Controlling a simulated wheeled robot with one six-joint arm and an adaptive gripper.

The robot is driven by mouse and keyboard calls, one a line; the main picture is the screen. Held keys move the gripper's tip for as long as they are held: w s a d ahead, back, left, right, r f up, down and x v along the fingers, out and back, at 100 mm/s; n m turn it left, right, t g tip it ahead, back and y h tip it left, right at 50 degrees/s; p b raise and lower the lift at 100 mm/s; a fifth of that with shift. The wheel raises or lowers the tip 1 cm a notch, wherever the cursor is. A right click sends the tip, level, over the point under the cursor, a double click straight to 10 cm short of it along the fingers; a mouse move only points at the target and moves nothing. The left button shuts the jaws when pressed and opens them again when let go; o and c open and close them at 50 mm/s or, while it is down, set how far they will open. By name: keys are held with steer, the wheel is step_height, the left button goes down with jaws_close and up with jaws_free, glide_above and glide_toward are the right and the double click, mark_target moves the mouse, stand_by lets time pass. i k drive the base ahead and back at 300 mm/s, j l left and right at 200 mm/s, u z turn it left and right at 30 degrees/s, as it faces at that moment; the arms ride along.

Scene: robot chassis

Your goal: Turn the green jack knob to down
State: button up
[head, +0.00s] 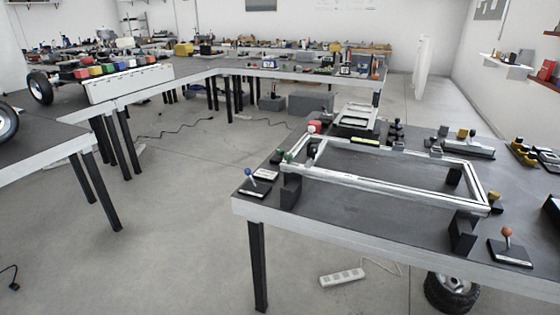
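A small green knob (283,155) shows at the near left corner of a metal chassis frame (400,192), on the dark table at the right. It is small, so I cannot tell whether it is up or down. A lever with a blue ball (248,172) stands on a flat base just in front of it, at the table's left edge. A lever with an orange ball (506,232) stands on a dark base at the table's near right. My gripper is not in view.
The chassis frame rests on black blocks (463,231) on the table (380,230). A red part (314,127) is near its left rear corner. A white power strip (342,277) lies on the floor by a table leg. Open floor (180,220) lies left of this table.

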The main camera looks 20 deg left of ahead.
mark_target(279, 152)
steer(key=i+j, duration=0.1)
steer(key=j, duration=0.3)
steer(key=i+j, duration=0.1)
steer(key=j, duration=0.3)
steer(key=i+j, duration=0.15)
steer(key=j, duration=0.25)
steer(key=i+j, duration=0.1)
steer(key=j, duration=0.3)
steer(key=i+j, duration=0.1)
steer(key=j, duration=0.3)
steer(key=i+j, duration=0.1)
steer(key=j, duration=0.3)
steer(key=i+j, duration=0.15)
steer(key=j, duration=0.25)
steer(key=i+j, duration=0.1)
steer(key=j, duration=0.3)
